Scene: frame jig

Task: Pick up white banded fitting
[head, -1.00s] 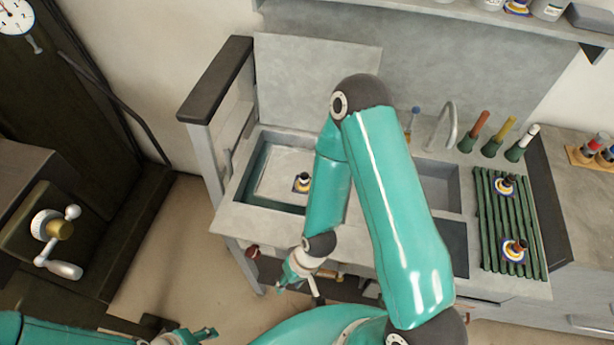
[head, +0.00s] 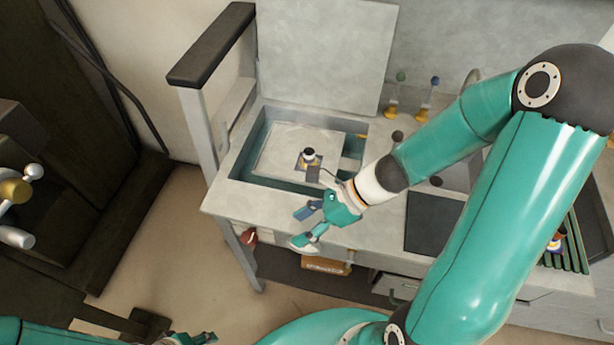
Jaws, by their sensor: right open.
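A small fitting with a black top and a pale band (head: 309,156) stands upright on a dark blue-and-yellow patterned base, on the pale board inside the sink basin (head: 258,176). It looks like the white banded fitting, but its bands are too small to be sure. My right gripper (head: 309,208) is open and empty, over the basin's front rim, just in front of the fitting. One finger shows close to the fitting's base; I cannot tell if it touches. My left gripper (head: 192,338) is at the bottom edge, partly cut off, away from the counter.
A raised lid (head: 325,50) stands behind the basin. A dark-topped post (head: 212,45) rises at its left. A green rack (head: 572,245) with another fitting (head: 555,242) is partly hidden by my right arm. A box (head: 325,266) sits below.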

